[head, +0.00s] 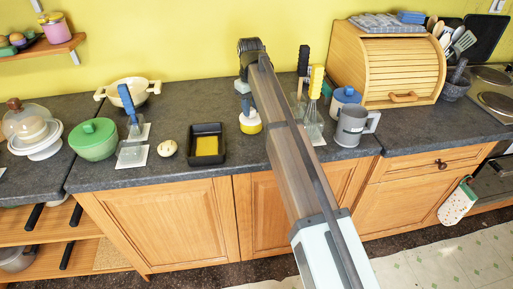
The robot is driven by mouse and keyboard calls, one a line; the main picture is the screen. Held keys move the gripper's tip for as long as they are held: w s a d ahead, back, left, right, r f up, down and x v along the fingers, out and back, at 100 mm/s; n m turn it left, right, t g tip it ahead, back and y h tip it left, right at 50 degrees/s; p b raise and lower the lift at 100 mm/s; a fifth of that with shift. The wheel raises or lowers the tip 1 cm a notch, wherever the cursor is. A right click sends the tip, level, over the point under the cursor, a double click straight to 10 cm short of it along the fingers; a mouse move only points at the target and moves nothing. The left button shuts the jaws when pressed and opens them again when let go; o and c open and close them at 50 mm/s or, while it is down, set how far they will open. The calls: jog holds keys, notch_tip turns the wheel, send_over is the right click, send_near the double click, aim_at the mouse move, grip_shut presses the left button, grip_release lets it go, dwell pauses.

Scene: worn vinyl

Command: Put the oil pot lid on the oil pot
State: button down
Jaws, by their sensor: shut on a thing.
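My gripper (244,96) points down over the back half of the counter, at the far end of my arm. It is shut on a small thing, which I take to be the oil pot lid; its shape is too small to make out. Directly below the fingers is a small round yellow and white pot (250,126), which looks like the oil pot.
A black square dish (207,144) with yellow contents and an egg-like item (167,148) lie to the left. Right of my arm are a yellow-handled whisk (316,82), a blue-lidded pot (345,97), a grey mug (351,126) and a wooden bread box (395,70).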

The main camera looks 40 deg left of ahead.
jog(key=c, duration=0.7)
grip_release()
jog(key=shift+c, duration=0.2)
jog(key=shift+r, duration=0.2)
jog(key=shift+r, duration=3.8)
jog(key=shift+r, duration=0.15)
